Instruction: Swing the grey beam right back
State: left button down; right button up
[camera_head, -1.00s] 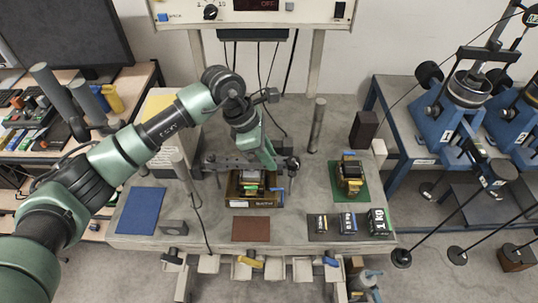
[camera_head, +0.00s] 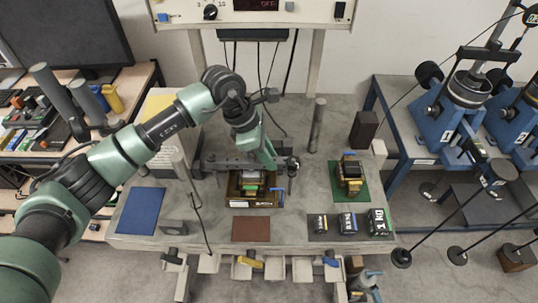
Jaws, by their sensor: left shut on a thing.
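The grey beam (camera_head: 226,161) is a dark bar lying roughly level across the middle of the bench, above a brass-coloured box (camera_head: 238,199). A round dark part sits at its right end. My left gripper (camera_head: 267,167) comes down from above onto the right half of the beam and is shut on it. My green hand hides the jaws and the exact place of the grip. My right gripper is not in view.
A grey post (camera_head: 317,125) and a dark block (camera_head: 363,130) stand at the back right. A loaded stand on a green mat (camera_head: 362,191) is to the right. Several weights sit on a dark mat (camera_head: 335,236) in front. Blue (camera_head: 141,211) and brown (camera_head: 251,229) mats are bare.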

pick_arm(q)
jog(key=shift+w+f+n+b, duration=0.2)
jog(key=shift+w+n+b, duration=0.2)
jog(key=shift+w+b, duration=0.35)
jog(key=w+n+t+b, duration=0.1)
jog(key=w+n+b, duration=0.1)
jog(key=w+a+n+b, duration=0.1)
jog(key=w+b, duration=0.1)
jog(key=b, duration=0.1)
jog(key=w+a+n+t+b, duration=0.1)
jog(key=w+n+b, duration=0.1)
jog(key=b, duration=0.1)
jog(key=shift+w+a+f+n+t+y, duration=0.1)
jog(key=shift+w+a+n+t+y, duration=0.05)
jog(key=shift+w+n+t+y, duration=0.15)
jog(key=w+a+n+t+y+b, duration=0.1)
jog(key=w+a+n+y+b, duration=0.1)
jog(key=w+a+n+b, duration=0.4)
jog(key=a+n+b, duration=0.2)
jog(key=shift+a+r+n+t+y, duration=0.3)
jog(key=shift+t, duration=0.1)
